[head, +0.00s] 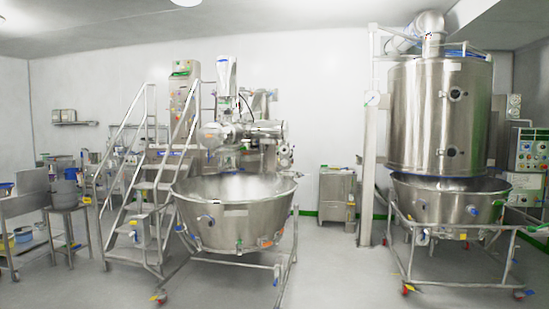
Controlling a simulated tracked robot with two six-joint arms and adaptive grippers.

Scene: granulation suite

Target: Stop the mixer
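The mixer (250,132) is a steel machine at centre left, behind the stairs and a large bowl. A tall steel cabinet (184,100) with small coloured controls on its front stands at the top of the stairs. The individual buttons are too small to read, and I cannot tell whether the mixer is running. Neither of my grippers is in view.
Steel stairs with handrails (146,130) stand left of the mixer. A wide wheeled steel bowl (240,222) blocks the floor before it. A tall dryer (437,118) stands right, with a control panel (530,150) behind. Clear floor (345,265) lies between.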

